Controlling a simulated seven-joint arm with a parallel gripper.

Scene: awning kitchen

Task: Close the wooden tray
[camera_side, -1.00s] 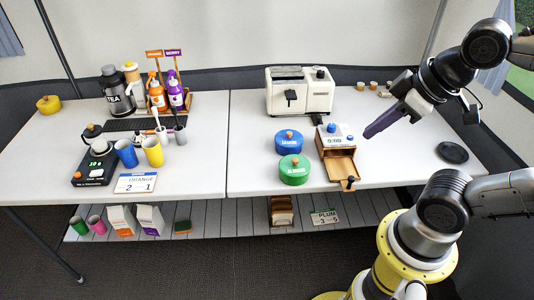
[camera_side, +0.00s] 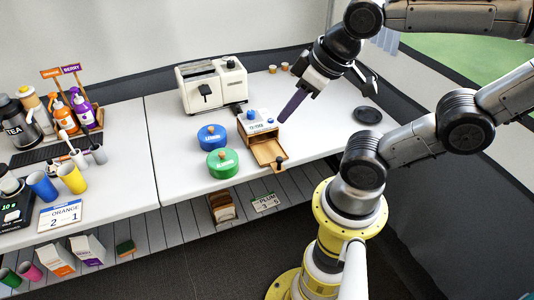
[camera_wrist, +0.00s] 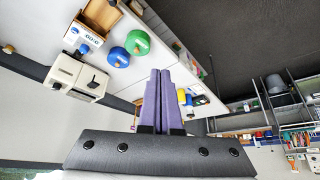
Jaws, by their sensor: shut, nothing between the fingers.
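The wooden tray (camera_side: 268,152) is a small drawer pulled out of the front of a box (camera_side: 258,124) with a white top and blue knobs. It has a dark knob (camera_side: 281,163) on its front and looks empty. In the wrist view the tray (camera_wrist: 100,16) is at the upper left, partly cut off by the picture edge. My gripper (camera_side: 282,121) has purple fingers and is shut, pointing down and left, near the right side of the box and above the tray's level. In the wrist view its fingers (camera_wrist: 159,72) are together and empty. Whether it touches the box cannot be told.
A blue lidded pot (camera_side: 211,137) and a green lidded pot (camera_side: 222,162) stand left of the tray. A toaster (camera_side: 212,85) stands behind. A dark round disc (camera_side: 367,115) lies to the right. The table (camera_side: 320,140) is clear between the tray and the disc.

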